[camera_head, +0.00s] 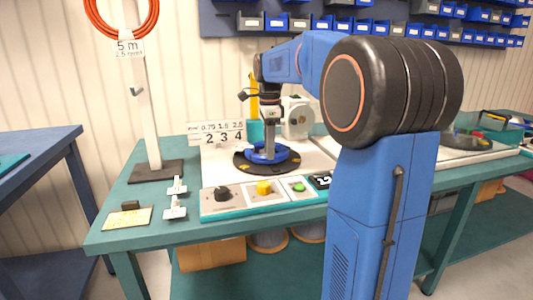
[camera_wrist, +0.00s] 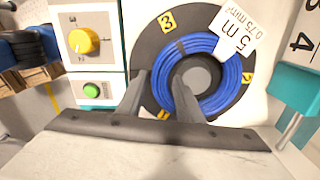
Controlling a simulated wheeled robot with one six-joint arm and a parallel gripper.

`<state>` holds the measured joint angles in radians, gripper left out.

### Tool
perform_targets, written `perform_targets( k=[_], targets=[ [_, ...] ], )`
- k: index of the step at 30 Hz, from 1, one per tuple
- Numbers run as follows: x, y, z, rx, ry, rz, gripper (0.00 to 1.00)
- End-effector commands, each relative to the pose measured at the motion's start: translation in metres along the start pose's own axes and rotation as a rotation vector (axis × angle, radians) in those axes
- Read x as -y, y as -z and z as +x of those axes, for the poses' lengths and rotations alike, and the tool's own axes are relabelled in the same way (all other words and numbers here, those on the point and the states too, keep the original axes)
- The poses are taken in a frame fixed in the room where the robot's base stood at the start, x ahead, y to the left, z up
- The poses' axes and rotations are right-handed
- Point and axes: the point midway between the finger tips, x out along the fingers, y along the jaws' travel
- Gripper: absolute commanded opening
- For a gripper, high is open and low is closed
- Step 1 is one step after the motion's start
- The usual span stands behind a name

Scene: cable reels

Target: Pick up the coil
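The coil (camera_wrist: 218,90) is a ring of blue cable with a white tag reading 5 m, 0.75 mm². It lies flat around a grey hub on a black disc (camera_wrist: 144,58) with yellow number marks. In the head view the coil (camera_head: 281,155) sits on the disc on the bench. My gripper (camera_wrist: 160,76) is open, fingers pointing at the coil's left side in the wrist view. One finger appears outside the cable band and one inside it. Whether either finger touches the cable is not clear. In the head view my gripper (camera_head: 269,120) is right above the coil; its fingertips are hard to make out.
A panel with a black knob (camera_head: 222,193), yellow knob (camera_head: 263,187) and green button (camera_head: 298,187) stands in front of the disc. A number sign (camera_head: 222,135) and teal block (camera_wrist: 297,92) stand close by. An orange coil (camera_head: 121,22) hangs on a post at left.

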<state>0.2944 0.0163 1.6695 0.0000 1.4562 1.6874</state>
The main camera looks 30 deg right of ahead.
Motion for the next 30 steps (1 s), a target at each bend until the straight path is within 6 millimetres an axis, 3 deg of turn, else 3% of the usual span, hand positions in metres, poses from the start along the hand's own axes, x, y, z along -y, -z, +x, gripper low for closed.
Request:
perform_targets(
  k=[6, 13, 18, 30],
  targets=[
    [0.000, 0.000, 0.019, 0.000, 0.000, 0.000, 0.33],
    [0.000, 0.000, 0.020, 0.000, 0.001, 0.000, 0.33],
    [0.000, 0.000, 0.020, 0.000, 0.001, 0.000, 0.00],
    [0.001, 0.000, 0.010, 0.000, 0.003, 0.000, 0.00]
  ],
)
